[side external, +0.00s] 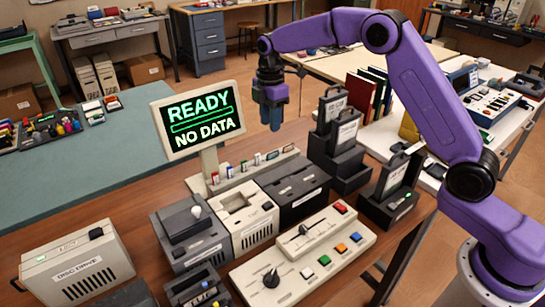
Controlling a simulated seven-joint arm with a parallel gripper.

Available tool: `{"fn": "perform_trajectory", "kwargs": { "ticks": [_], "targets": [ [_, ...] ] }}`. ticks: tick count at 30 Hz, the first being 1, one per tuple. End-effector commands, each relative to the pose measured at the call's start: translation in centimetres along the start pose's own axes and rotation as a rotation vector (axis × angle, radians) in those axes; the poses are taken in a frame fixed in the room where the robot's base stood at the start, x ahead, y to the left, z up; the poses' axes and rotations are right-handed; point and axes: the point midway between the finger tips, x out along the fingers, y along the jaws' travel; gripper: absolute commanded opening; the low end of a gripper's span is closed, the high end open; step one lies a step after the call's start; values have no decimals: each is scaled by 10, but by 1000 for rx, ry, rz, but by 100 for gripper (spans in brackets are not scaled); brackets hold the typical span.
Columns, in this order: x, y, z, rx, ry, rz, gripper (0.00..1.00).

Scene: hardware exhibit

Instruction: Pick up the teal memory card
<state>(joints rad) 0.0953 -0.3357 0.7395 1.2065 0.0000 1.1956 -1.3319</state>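Several small coloured cards (257,159) stand in a row along a beige rack (240,177) behind the machines on the wooden table. They are too small here for me to tell surely which one is the teal memory card. My gripper (272,124) points down in the air, above and behind the right part of the rack as seen here. It is apart from the cards. Its dark blue fingers look close together from this side, and I cannot tell whether they are open or shut. I see nothing clearly held in it.
A monitor (204,120) reading "READY NO DATA" rises at the rack's left end. Beige and dark machines (247,222) and a control panel (305,257) with a lever, knob and coloured buttons fill the front. Dark stepped holders (336,150) stand right of the rack.

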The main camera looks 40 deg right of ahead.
Motion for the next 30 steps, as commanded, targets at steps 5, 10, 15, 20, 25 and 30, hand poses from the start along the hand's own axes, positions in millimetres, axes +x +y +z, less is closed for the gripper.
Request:
{"fn": "perform_trajectory", "kwargs": {
  "ticks": [5,10,15,20,25,30],
  "targets": [
    [34,-1,1,1,-1,-5,34],
    [52,0,0,1,0,-2,34],
    [61,0,2,2,0,-1,34],
    [82,3,6,2,-1,-3,34],
    [102,4,6,1,-1,-2,34],
    [109,5,6,1,0,0,34]
  ]
}}
